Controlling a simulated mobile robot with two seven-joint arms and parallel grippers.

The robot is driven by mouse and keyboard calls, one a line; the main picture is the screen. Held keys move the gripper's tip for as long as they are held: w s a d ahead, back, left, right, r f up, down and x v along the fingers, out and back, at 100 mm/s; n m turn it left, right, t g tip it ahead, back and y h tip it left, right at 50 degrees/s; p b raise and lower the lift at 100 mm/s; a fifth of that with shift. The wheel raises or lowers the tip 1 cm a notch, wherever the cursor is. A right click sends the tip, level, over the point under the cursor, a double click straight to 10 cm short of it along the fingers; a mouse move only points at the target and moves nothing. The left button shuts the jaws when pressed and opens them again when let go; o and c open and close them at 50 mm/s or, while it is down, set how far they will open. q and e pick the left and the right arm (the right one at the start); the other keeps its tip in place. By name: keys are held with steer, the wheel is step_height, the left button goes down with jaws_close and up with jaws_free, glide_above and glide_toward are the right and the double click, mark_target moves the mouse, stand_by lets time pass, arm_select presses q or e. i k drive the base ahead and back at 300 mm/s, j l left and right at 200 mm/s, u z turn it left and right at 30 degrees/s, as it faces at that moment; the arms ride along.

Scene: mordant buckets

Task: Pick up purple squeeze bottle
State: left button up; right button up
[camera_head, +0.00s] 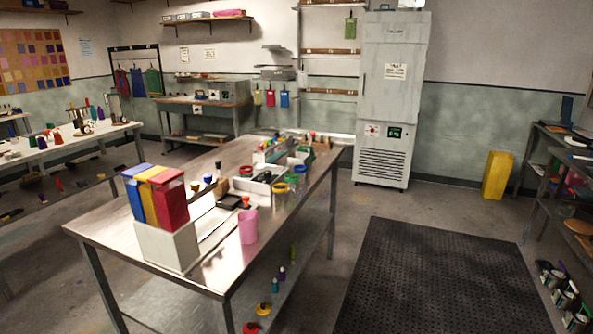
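A small purple bottle (282,272) stands on the lower shelf of the middle metal table, near its right edge. A second purple bottle-like item (100,113) stands on the bench at the left, and a third purple-blue one (41,143) stands nearer on that bench. They are too small to tell which is a squeeze bottle. Neither of my grippers shows in the head view.
The middle table (105,222) holds a white box (168,246) with blue, yellow and red blocks, a pink cup (248,228) and several jars. A tall grey cabinet (392,95) and yellow bin (497,175) stand behind.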

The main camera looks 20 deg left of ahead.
mark_target(100, 110)
steer(key=i+j+u, duration=0.15)
steer(key=j+u, duration=0.3)
steer(key=i+j+u, duration=0.15)
steer(key=j+u, duration=0.25)
steer(key=i+j+u, duration=0.15)
steer(key=u, duration=0.3)
steer(key=i+j+u, duration=0.2)
steer(key=u, duration=0.25)
steer(key=i+j+u, duration=0.35)
steer(key=i+u, duration=0.35)
steer(key=i, duration=0.25)
steer(key=i+u, duration=0.3)
steer(key=i, duration=0.15)
steer(key=i+z, duration=0.15)
steer(key=i, duration=0.6)
steer(key=i+j+z, duration=0.1)
steer(key=i, duration=0.6)
steer(key=i+l+z, duration=0.15)
steer(key=i+z, duration=0.25)
steer(key=i, duration=0.15)
steer(key=i+z, duration=0.45)
steer(key=i+j+z, duration=0.2)
steer(key=i+z, duration=0.2)
steer(key=i, duration=0.2)
